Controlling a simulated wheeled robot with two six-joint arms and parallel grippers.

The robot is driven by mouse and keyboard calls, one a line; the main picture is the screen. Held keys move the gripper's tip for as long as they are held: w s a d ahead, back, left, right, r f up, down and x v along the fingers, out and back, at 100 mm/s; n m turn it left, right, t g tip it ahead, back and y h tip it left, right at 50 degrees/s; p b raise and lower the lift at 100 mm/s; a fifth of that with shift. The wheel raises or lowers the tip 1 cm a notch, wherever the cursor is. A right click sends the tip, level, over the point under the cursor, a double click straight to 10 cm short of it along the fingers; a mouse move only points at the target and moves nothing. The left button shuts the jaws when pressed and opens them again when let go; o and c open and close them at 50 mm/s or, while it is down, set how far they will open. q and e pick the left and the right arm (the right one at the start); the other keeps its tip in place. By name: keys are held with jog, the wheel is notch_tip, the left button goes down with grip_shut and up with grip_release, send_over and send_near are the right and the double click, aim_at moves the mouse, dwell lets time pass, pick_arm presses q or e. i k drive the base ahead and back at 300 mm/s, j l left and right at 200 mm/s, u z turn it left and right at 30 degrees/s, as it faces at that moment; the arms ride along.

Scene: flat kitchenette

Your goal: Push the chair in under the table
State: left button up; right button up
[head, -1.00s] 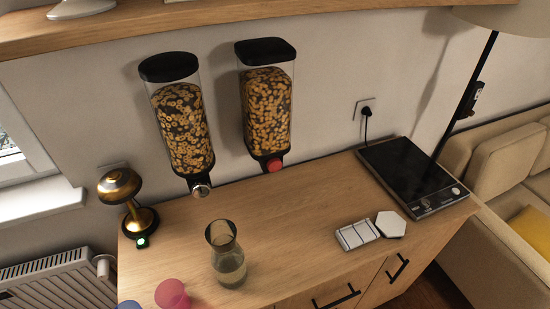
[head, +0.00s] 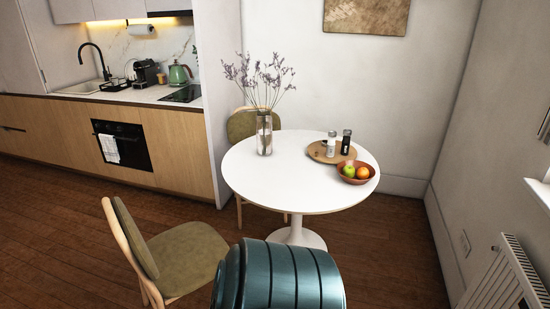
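A round white table (head: 255,182) on a single white pedestal stands in the middle of the head view. A chair (head: 185,258) with a light wood frame and olive seat and back stands at the front left of the table. It stands clear of the tabletop, its backrest at the left and its seat towards the table. A second, similar chair (head: 241,126) stands behind the table at the left, partly hidden by the tabletop. Neither of my grippers is in view.
A glass vase (head: 264,136) with dry stems, a round wooden tray (head: 322,152) with bottles and a fruit bowl (head: 345,178) stand on the table. A teal ribbed object (head: 285,278) fills the bottom middle. A radiator (head: 497,285) is at right. Wooden floor (head: 75,205) lies open at left.

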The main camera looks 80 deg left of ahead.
aim_at(180, 260)
jog(key=j+u, duration=0.15)
jog(key=u, duration=1.85)
